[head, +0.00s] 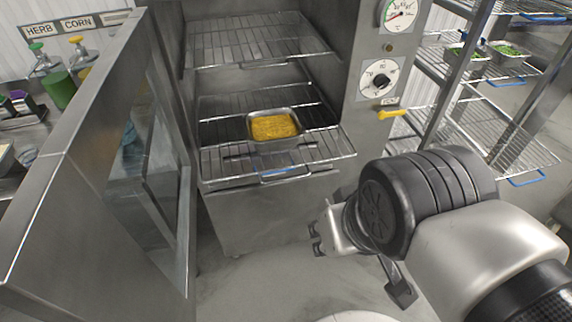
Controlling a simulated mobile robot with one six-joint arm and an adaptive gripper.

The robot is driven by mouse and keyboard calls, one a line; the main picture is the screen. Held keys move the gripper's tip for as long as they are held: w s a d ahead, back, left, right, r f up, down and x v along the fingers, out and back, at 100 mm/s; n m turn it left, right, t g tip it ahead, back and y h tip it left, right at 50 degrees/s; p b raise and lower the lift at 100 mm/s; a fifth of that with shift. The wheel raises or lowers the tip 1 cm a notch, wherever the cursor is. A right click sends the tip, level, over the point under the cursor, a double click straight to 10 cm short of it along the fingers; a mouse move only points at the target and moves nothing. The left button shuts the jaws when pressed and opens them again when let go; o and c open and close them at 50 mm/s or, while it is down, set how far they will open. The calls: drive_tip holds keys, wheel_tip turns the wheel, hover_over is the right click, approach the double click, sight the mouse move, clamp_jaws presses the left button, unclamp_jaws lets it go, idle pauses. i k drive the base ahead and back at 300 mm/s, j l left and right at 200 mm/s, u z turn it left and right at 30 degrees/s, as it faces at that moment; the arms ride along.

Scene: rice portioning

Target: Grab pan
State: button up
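The pan (273,142) is a small silver metal tray with yellow food in it. It sits on the pulled-out lower wire rack (225,165) of the open oven, near the rack's middle. My gripper (316,240) is in front of the oven, lower and to the right of the pan, and apart from it. Its fingers are partly hidden behind my wrist, so their opening is not clear. I see nothing held in it.
The oven door (60,190) stands open on the left. An upper rack (255,42) is above the pan. A yellow handle (390,114) sticks out at the oven's right side. A wire shelf unit (500,130) with green-filled pans stands at right. Floor before the oven is clear.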

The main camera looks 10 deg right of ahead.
sight(272, 130)
drive_tip(key=i+l, duration=0.6)
drive_tip(key=i+l+u, duration=0.15)
drive_tip(key=i+l, duration=0.4)
drive_tip(key=l, duration=0.15)
